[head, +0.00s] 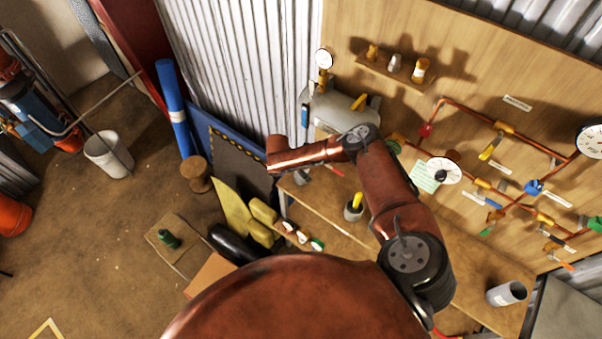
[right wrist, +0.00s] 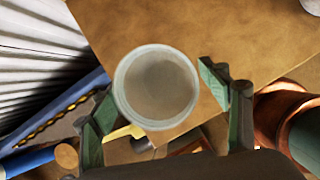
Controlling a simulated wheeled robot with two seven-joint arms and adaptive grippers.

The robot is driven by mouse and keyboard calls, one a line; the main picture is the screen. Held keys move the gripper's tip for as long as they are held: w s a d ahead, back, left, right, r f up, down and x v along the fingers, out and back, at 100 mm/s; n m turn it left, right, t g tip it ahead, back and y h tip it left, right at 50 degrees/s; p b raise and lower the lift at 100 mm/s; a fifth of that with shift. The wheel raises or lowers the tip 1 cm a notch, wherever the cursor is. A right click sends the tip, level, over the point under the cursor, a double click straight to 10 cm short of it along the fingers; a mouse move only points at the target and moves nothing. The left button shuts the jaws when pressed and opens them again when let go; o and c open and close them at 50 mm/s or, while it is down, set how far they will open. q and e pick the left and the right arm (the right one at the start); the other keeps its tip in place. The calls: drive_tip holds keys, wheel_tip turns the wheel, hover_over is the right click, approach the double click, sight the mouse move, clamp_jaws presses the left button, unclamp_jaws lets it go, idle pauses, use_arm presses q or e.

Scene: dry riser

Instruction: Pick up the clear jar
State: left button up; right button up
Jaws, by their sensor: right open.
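The clear jar (right wrist: 155,88) shows from above in the right wrist view, its round, pale glassy rim facing the camera, near the edge of the wooden bench (right wrist: 215,35). My right gripper (right wrist: 158,90) is open, with one green finger on each side of the jar. The left finger is close to the jar's wall; whether it touches I cannot tell. A gap shows between the jar and the right finger. In the head view my right arm reaches over the bench, and its gripper is hidden beneath the wrist. I cannot make out the jar surely there. My left gripper is not in view.
A pot with a yellow-handled tool (head: 353,207) stands on the bench, and a grey cup (head: 506,293) is farther right. A pipe board (head: 470,60) rises behind. A blue board (head: 228,152) and a blue roll (head: 172,105) stand left of the bench.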

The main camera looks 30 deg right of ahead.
drive_tip(key=shift+c, duration=0.2)
drive_tip(key=c, duration=1.3)
drive_tip(key=shift+r, duration=0.2)
